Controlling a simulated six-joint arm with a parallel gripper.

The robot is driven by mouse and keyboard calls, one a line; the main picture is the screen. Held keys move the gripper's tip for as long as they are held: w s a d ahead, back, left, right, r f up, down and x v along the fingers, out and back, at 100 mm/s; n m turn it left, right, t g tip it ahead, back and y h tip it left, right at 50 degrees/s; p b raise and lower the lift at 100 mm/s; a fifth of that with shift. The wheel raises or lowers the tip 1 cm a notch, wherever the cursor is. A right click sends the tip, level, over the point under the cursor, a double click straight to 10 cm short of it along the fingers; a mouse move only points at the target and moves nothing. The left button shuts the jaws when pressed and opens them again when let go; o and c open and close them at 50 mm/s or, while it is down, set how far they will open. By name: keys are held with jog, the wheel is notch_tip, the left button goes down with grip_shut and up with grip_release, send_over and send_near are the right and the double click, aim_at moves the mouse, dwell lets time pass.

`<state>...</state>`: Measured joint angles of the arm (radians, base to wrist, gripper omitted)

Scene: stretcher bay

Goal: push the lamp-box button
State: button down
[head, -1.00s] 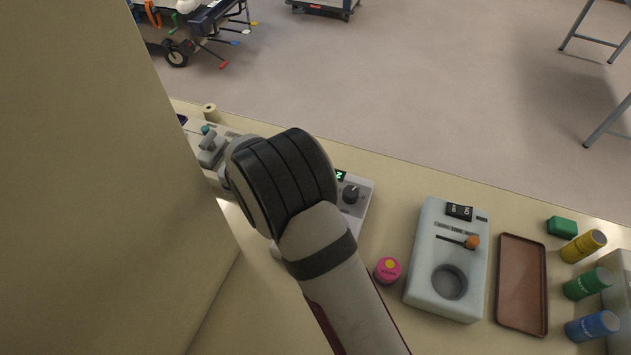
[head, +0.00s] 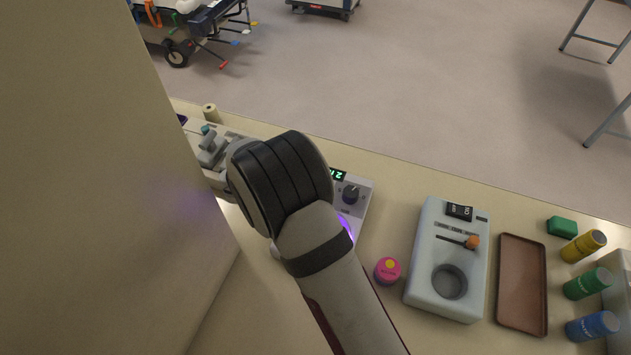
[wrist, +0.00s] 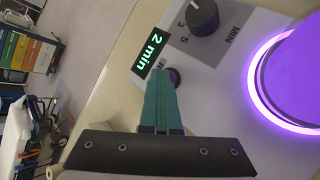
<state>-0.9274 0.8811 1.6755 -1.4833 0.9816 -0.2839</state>
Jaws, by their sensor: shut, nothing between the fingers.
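The lamp box is a pale box (head: 358,212) partly hidden behind my arm in the head view. In the wrist view its display (wrist: 151,55) reads "2 min" in green. A dial (wrist: 203,16) sits beside the display, and a purple lamp ring (wrist: 262,85) glows. A small dark round button (wrist: 175,78) shows at the tip of my gripper. My gripper (wrist: 159,74) has its teal fingers shut and empty, with the tips overlapping the button's edge; whether they touch it I cannot tell. I cannot make out the fingers in the head view.
To the right on the counter are a pink round pot (head: 387,270), a pale device with a round well (head: 424,290), a brown tray (head: 522,325), a green block (head: 562,227) and several coloured bottles (head: 587,283). A beige wall panel (head: 90,180) stands at left.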

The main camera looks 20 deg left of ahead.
jog(key=shift+r, duration=1.25)
jog(key=shift+r, duration=2.5)
notch_tip(320, 180, up, 6)
